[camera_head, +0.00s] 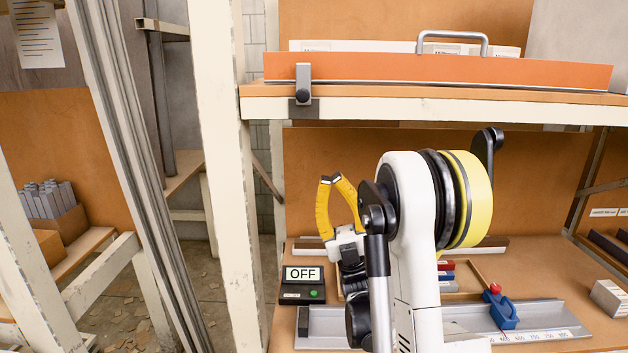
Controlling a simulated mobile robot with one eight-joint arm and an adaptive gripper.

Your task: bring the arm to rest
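My gripper (331,180) points upward in front of the workbench, left of the white arm link. Its two yellow fingers lean together and their dark tips meet at the top, with nothing seen between them. It appears clear of the shelf post and the bench. My arm (408,240) is folded and stands upright in the middle of the view, hiding part of the bench behind it.
A shelf (400,95) carries an orange panel with a metal handle (452,36). On the bench are an OFF display box (302,284), a metal rail with a scale (545,322), a blue clamp (504,313) and a grey block (610,297). A cream post (222,150) stands left.

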